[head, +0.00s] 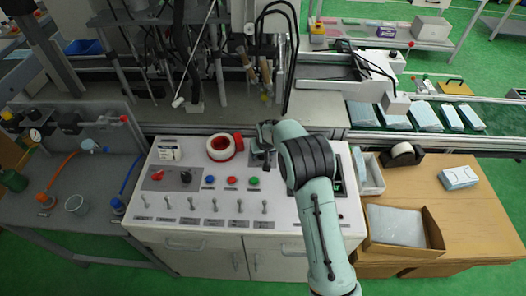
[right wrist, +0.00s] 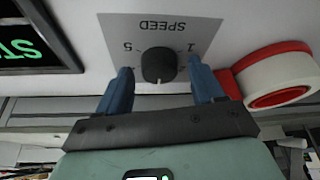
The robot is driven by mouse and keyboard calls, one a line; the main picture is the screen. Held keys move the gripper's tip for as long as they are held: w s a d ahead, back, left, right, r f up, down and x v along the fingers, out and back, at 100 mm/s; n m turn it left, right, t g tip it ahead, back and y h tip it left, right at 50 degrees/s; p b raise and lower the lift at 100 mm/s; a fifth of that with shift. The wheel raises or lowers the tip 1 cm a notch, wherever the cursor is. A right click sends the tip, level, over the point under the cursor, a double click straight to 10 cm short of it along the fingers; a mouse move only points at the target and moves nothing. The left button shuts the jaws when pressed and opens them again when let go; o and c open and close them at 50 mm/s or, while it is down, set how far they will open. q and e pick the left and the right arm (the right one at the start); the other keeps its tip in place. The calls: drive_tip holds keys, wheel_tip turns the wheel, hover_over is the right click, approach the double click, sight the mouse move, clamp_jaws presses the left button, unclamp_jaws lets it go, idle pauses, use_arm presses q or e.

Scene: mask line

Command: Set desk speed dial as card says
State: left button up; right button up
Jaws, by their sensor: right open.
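The speed dial (right wrist: 159,66) is a round black knob on a grey plate (right wrist: 112,28) marked SPEED, seen upside down in the right wrist view. A white pointer mark on the knob faces the bottom of that view; digits 5 and 1 show at its upper left and upper right. My right gripper (right wrist: 162,85) is open, its blue fingers on either side of the knob with gaps visible. In the head view my right gripper (head: 262,146) is over the back of the desk panel and hides the dial.
A red-and-white tape roll (head: 222,148) lies just beside the gripper; it also shows in the right wrist view (right wrist: 272,82). A dark display with green letters (right wrist: 30,45) is on the other side. Buttons (head: 231,181) and several toggle switches (head: 190,204) line the desk front.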

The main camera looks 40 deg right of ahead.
drive_tip(key=c, duration=1)
